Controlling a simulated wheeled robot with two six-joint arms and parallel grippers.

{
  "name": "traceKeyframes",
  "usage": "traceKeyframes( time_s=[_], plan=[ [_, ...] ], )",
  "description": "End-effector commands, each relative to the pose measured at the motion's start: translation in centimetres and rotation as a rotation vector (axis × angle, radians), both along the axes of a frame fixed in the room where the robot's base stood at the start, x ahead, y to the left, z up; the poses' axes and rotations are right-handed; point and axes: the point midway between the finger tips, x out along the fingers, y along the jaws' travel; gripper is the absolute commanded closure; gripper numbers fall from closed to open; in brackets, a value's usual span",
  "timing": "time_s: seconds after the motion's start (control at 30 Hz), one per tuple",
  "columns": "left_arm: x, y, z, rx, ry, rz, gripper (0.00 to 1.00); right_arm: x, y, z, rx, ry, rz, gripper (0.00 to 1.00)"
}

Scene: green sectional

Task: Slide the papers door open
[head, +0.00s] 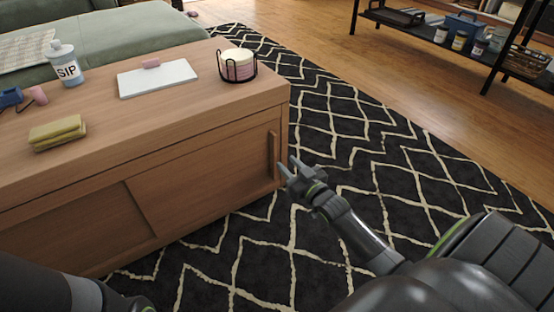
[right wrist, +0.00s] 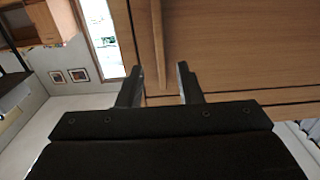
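A low wooden cabinet (head: 110,160) has two sliding front doors. The right door (head: 205,180) overlaps the left door (head: 75,232) and carries a vertical wooden handle (head: 273,155) near its right edge. No label shows which is the papers door. My right gripper (head: 288,167) is open beside this handle, at the cabinet's right front corner. In the right wrist view the handle (right wrist: 158,45) stands ahead of and between the two spread fingers (right wrist: 161,84); I see no contact. Part of my left arm shows at the bottom left, but its gripper is out of view.
On the cabinet top are a SIP bottle (head: 66,66), yellow sponges (head: 58,132), a white pad (head: 157,78) and a candle in a black wire holder (head: 238,66). A black patterned rug (head: 350,200) lies clear in front. A black shelf (head: 430,35) stands at the back right.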

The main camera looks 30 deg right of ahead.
Motion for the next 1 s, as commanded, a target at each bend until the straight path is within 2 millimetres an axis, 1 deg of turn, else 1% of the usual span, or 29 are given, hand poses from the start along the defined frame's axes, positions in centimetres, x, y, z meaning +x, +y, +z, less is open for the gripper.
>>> traceKeyframes(
  time_s=[0.03,0.1,0.2,0.33,0.53,0.83,1.0],
  plan=[
    [0.0,0.0,-1.0,-0.005,0.003,-0.007,0.64,1.2,0.0,-0.4,-0.001,-0.003,0.000,0.67],
    [0.0,0.0,-1.7,-0.008,0.005,-0.014,0.64,2.5,0.0,-0.4,-0.001,-0.004,0.000,0.67],
    [0.0,0.0,-2.6,-0.007,0.004,-0.013,0.64,4.1,0.0,-0.4,-0.001,-0.003,0.000,0.67],
    [0.0,0.0,-3.5,-0.008,0.001,-0.014,0.64,5.6,0.0,-0.3,-0.001,-0.002,0.000,0.67],
    [-0.1,0.0,-4.0,-0.007,-0.004,-0.014,0.64,6.7,0.0,-0.1,0.000,0.001,-0.001,0.67],
    [-0.1,0.0,-4.0,-0.007,-0.003,-0.014,0.64,6.8,0.0,0.0,0.000,0.001,-0.001,0.67],
    [-0.1,0.0,-4.0,-0.006,-0.003,-0.014,0.64,6.8,0.0,0.0,0.000,0.001,-0.001,0.90]
  ],
)
